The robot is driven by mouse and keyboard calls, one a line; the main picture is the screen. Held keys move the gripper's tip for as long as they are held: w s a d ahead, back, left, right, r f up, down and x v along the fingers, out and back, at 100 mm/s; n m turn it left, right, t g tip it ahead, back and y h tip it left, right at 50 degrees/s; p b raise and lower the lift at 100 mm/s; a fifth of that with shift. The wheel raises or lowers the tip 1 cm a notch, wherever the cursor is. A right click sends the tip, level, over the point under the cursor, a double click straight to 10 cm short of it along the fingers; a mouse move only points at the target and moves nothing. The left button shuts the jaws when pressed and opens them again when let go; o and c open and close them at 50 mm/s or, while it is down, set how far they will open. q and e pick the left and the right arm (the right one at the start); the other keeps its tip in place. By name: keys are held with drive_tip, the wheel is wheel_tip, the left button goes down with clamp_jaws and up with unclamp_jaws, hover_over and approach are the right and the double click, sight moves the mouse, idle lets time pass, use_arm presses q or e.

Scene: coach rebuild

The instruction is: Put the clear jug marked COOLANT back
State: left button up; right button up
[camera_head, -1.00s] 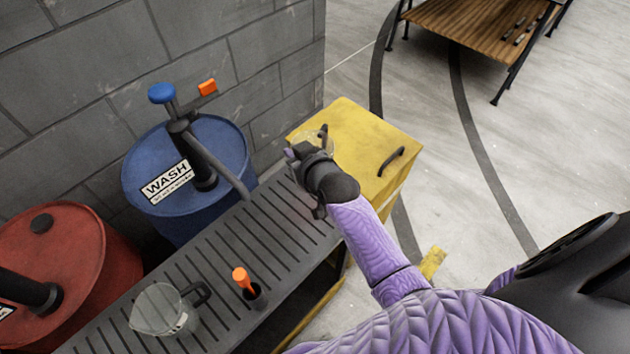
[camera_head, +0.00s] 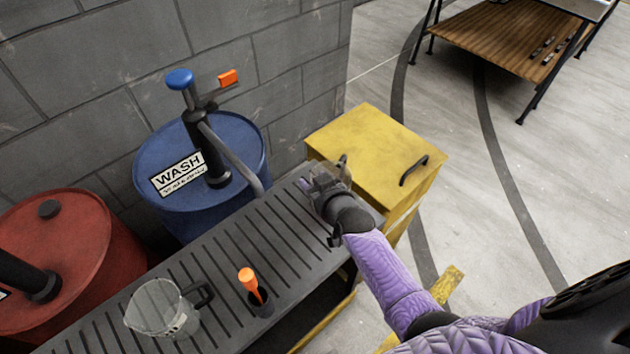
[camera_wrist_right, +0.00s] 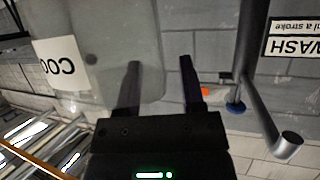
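In the head view my right gripper (camera_head: 333,182) is over the far right end of the slotted rack, by the yellow cabinet. It hides most of what is there. Another clear jug (camera_head: 155,310) with a dark handle stands at the rack's near left; its label is too small to read. My left gripper is not in view.
The slotted grey rack (camera_head: 222,262) holds an orange-handled tool (camera_head: 248,280) in a dark cup. A blue WASH drum (camera_head: 225,150) with a pump and a red drum (camera_head: 70,240) stand behind it. The yellow cabinet (camera_head: 375,140) has a clear top. A wooden table (camera_head: 500,35) stands farther off.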

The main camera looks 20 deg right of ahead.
drive_tip(key=shift+r, duration=0.15)
drive_tip(key=p+v, duration=0.6)
drive_tip(key=v, duration=0.5)
drive_tip(key=s+f+g, duration=0.4)
drive_tip(key=s+f, duration=0.4)
drive_tip(key=f, duration=0.3)
drive_tip(key=s+f+n+g, duration=0.1)
drive_tip(key=s+f+g, duration=0.3)
drive_tip(key=s, duration=0.8)
drive_tip(key=s+f+g, duration=0.4)
drive_tip(key=s+f, duration=0.5)
drive_tip(key=s, duration=0.3)
drive_tip(key=shift+s+n+g+h, duration=0.3)
drive_tip(key=shift+s+n+h, duration=0.1)
drive_tip(key=shift+s+d, duration=0.1)
